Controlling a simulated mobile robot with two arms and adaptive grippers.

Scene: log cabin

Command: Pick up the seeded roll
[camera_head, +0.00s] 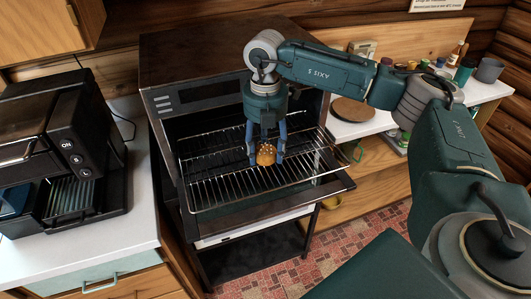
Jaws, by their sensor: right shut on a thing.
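The seeded roll (265,154) is a small golden-brown roll with pale specks on top. My right gripper (265,158) points down with its blue fingers on either side of the roll, shut on it. The roll is at or just above the pulled-out wire oven rack (215,190); I cannot tell whether it touches the wires. My right arm comes in from the right and hides part of the oven front. My left gripper is not in view.
The oven (190,45) stands open around the rack. The right counter holds a round wooden board (352,109), a grey cup (489,69) and several small jars. Red tiled floor lies below.

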